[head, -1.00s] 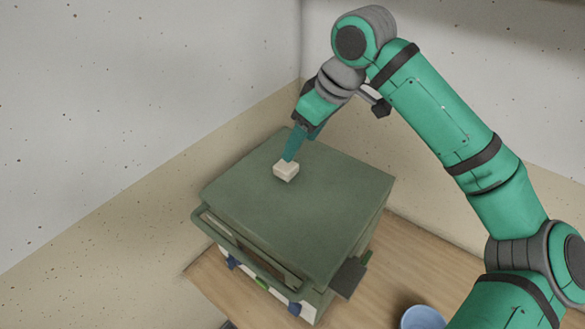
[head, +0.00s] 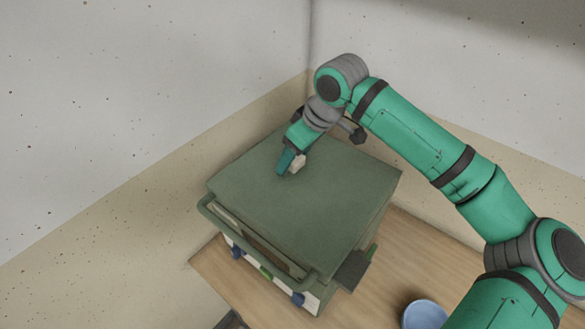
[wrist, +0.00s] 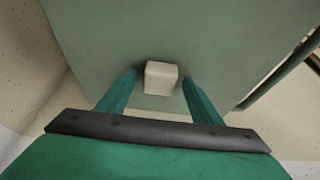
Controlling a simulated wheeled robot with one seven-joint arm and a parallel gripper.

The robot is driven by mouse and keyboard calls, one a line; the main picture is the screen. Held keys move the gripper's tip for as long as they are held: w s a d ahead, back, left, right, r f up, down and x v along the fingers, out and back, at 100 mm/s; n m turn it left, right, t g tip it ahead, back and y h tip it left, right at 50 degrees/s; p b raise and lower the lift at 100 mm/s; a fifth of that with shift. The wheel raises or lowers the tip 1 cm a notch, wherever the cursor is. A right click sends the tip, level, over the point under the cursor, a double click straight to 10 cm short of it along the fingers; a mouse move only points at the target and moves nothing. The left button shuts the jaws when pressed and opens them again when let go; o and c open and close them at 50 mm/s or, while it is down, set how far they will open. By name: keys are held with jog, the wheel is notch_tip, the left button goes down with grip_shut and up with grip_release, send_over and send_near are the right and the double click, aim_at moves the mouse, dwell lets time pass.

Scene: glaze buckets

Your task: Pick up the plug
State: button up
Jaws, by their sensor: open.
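The plug, a small whitish block (head: 298,163), sits on the flat top of the green box (head: 330,210). In the head view my gripper partly hides it. In the wrist view the plug (wrist: 161,77) shows between and a little beyond my two teal fingers. My gripper (head: 285,170) is open, pointing down, with its fingers on either side of the plug's near end. A gap shows between each finger and the plug in the wrist view, and nothing is held.
The green box has a handle rail (head: 250,245) along its front and stands on a wooden table (head: 390,265). A blue bowl (head: 424,314) sits at the table's lower right. Speckled walls meet in a corner behind. The rest of the box top is clear.

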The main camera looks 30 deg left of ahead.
jog(key=c, duration=1.5)
jog(key=shift+r, duration=0.1)
notch_tip(320, 180, up, 10)
jog(key=shift+w, duration=0.1)
